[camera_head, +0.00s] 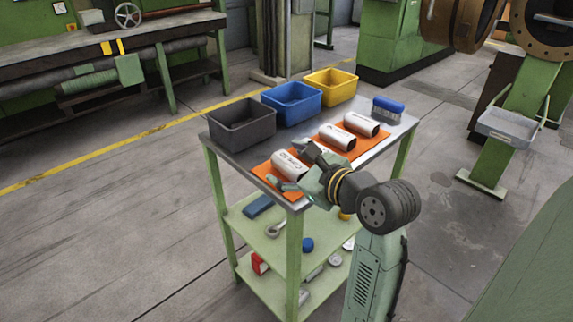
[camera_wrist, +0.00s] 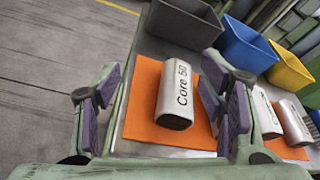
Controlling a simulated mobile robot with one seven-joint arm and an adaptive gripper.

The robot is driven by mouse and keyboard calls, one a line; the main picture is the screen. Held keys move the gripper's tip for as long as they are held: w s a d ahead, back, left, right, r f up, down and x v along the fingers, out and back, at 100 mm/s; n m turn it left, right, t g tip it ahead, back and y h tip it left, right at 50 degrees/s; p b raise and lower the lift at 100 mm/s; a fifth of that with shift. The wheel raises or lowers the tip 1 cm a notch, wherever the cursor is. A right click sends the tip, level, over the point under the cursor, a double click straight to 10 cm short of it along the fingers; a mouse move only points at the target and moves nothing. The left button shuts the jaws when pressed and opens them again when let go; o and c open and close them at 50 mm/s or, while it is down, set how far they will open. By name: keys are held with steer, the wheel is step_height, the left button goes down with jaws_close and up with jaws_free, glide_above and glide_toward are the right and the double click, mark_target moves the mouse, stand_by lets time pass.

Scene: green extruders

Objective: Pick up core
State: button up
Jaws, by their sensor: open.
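A white core labelled "Core 50" (camera_wrist: 174,98) lies on an orange mat (camera_wrist: 143,90) at the cart's near left corner; it also shows in the head view (camera_head: 287,166). My gripper (camera_head: 289,166) is open at this core. In the wrist view my gripper (camera_wrist: 160,77) has its fingers on either side of the core, which appears closer to the right finger. Nothing is held. Two more white cores, a middle one (camera_head: 337,138) and a far one (camera_head: 361,124), lie in a row to the right; my wrist partly hides the mats.
A grey bin (camera_head: 242,125), a blue bin (camera_head: 292,104) and a yellow bin (camera_head: 330,87) line the cart's back edge. A blue brush (camera_head: 388,107) lies at the far right corner. The lower shelf (camera_head: 262,228) holds several small items. Floor to the left is clear.

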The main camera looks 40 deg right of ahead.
mark_target(294, 168)
steer(key=s+d+f+m+g, duration=0.1)
steer(key=s+d+f+m, duration=0.15)
steer(key=s, duration=0.35)
steer(key=shift+m+h, duration=0.3)
steer(key=shift+m, duration=0.15)
steer(key=x, duration=0.2)
steer(key=d+x, duration=0.1)
steer(key=x, duration=0.2)
steer(key=shift+r+p, duration=0.2)
steer(key=shift+p, duration=0.1)
steer(key=shift+r+p+x, duration=0.15)
steer(key=shift+p+x, duration=0.2)
steer(key=shift+x, duration=1)
steer(key=shift+r+p+x, duration=0.1)
steer(key=shift+p+x, duration=0.2)
steer(key=shift+x, duration=1.05)
steer(key=shift+w, duration=0.1)
steer(key=shift+c, duration=0.3)
steer(key=shift+r, duration=0.1)
jaws_close()
